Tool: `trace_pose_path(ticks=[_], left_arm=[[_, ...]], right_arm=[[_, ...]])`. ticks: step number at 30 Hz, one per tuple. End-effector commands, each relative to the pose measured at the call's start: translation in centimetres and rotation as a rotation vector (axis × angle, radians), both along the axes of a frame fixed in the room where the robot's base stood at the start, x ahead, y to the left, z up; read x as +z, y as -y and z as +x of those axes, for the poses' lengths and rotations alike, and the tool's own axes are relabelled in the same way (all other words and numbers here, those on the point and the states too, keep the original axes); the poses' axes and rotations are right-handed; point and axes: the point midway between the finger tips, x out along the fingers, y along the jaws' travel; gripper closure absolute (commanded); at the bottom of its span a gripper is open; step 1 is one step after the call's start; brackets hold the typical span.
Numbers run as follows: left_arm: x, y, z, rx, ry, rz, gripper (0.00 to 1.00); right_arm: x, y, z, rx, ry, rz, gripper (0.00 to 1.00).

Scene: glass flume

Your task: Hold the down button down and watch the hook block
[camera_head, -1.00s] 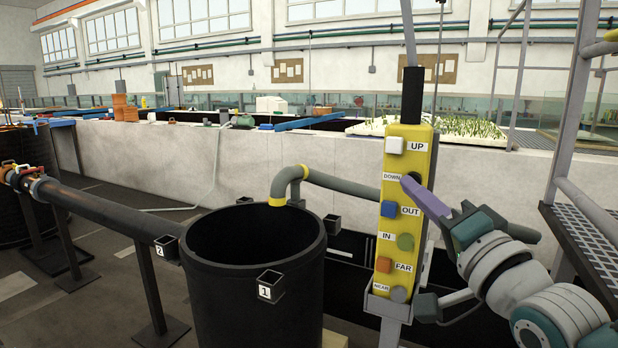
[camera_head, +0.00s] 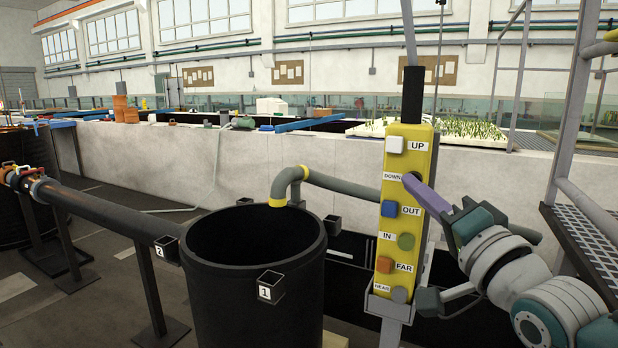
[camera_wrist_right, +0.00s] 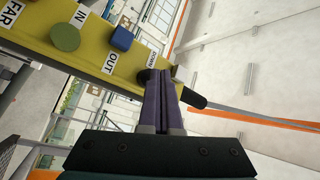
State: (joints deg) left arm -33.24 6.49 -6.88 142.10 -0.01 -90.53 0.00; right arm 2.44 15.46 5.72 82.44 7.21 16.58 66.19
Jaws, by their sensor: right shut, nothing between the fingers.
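The yellow pendant (camera_head: 407,215) stands upright at the centre right, with labelled buttons UP, DOWN, OUT, IN, FAR and NEAR. My right gripper (camera_head: 408,179) is shut and empty, its purple fingertips at the spot beside the DOWN label (camera_head: 392,177). The fingers hide most of the down button there. In the right wrist view the fingertips (camera_wrist_right: 158,73) meet the dark down button (camera_wrist_right: 143,76), of which only an edge shows. I cannot tell how far it is pressed. I cannot make out the hook block. My left gripper is not in view.
The blue OUT button (camera_head: 389,209) sits just below the fingertips and the white UP button (camera_head: 395,145) above. A black barrel (camera_head: 250,305) stands left of the pendant. A metal grating platform (camera_head: 590,245) is at the right. A long pale wall (camera_head: 250,165) runs behind.

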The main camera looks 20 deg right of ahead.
Motion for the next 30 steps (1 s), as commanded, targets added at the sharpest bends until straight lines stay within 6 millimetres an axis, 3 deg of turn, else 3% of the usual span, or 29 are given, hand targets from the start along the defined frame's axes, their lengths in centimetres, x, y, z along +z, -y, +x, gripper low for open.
trace_pose_path(ticks=[30], left_arm=[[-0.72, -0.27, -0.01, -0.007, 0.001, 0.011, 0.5]], right_arm=[[-0.06, 0.91, 0.77, -0.001, -0.001, 0.0, 1.0]])
